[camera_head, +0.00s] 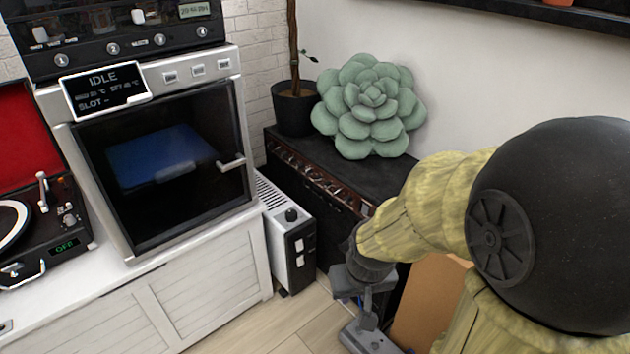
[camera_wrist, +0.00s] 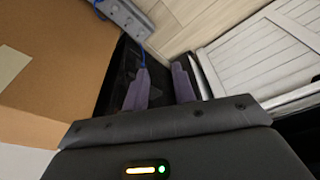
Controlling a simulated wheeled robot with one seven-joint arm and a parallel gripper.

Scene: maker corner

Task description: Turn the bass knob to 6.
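The bass knob is not identifiable; the likely place is the row of small knobs (camera_head: 310,175) along the upper front edge of a black amplifier-like cabinet (camera_head: 282,141). Their labels are too small to read, and my arm hides the right end of the row. My gripper (camera_head: 357,290) is low in front of the cabinet, below the knob row and apart from it. In the wrist view my gripper's two fingers (camera_wrist: 160,88) stand apart with nothing held between them. No knob shows in the wrist view.
A green succulent cushion (camera_head: 368,105) and a potted plant (camera_head: 294,108) stand on the cabinet. A white heater (camera_head: 277,225) stands left of it. A cardboard box (camera_wrist: 55,60) is close beside my gripper. A power strip (camera_wrist: 127,17) with a blue cable lies on the floor.

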